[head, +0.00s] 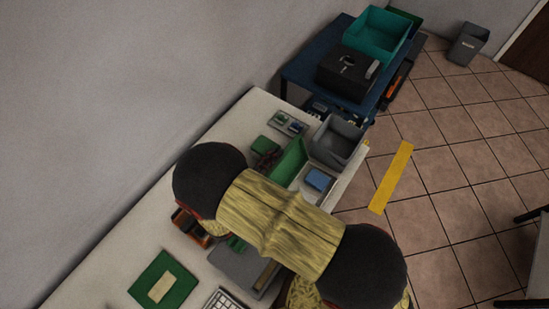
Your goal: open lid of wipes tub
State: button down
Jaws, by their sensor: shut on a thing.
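I cannot make out a wipes tub or its lid for certain in the head view. My arm, with dark rounded joints and a yellow wood-patterned link, crosses the middle of the picture and covers part of the white bench (95,262). My gripper cannot be made out; the arm hides the area below its left joint. A small orange-brown object (190,228) shows beside that joint, partly covered. A blue item (317,180) lies in a pale tray just beyond the arm.
A grey open bin (337,140) and a green bin (288,160) stand at the bench's far end. A blue cart (300,72) behind carries a black box (347,72) and a teal crate (378,35). A green board (163,285) lies front left. Tiled floor right is mostly clear.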

jog(key=d+p, duration=0.1)
jog(key=s+m+p, duration=0.1)
jog(key=shift+d+r+p, duration=0.25)
jog(key=shift+d+p, duration=0.05)
jog(key=shift+d, duration=0.1)
jog(key=shift+s+d+p, duration=0.25)
jog(key=shift+d+p, duration=0.1)
jog(key=shift+p, duration=0.15)
jog(key=c, duration=2)
grip_release()
jog(key=shift+a+r, duration=0.1)
jog(key=shift+a, duration=0.05)
jog(key=shift+w, duration=0.1)
jog(key=shift+r, duration=0.1)
jog(key=shift+s+a, duration=0.35)
jog(key=shift+s, duration=0.1)
jog(key=v, duration=1.1)
